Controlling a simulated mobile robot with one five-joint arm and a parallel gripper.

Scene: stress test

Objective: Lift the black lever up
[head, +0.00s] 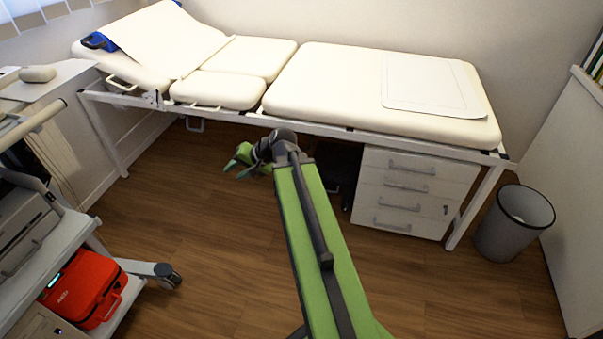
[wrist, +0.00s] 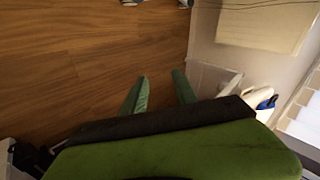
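I cannot clearly make out a black lever in either view. The cream examination couch (head: 330,88) stands along the wall on a white metal frame. My green gripper (head: 237,164) is in front of the couch, over the floor, and points left. In the wrist view its two fingers (wrist: 160,88) stand apart with nothing between them, so it is open and empty.
A white drawer unit (head: 412,190) stands under the couch, with a dark object (head: 337,165) left of it. A grey bin (head: 513,222) is at the right. A trolley with a red case (head: 84,287) is at the lower left. The floor (head: 190,215) between is clear.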

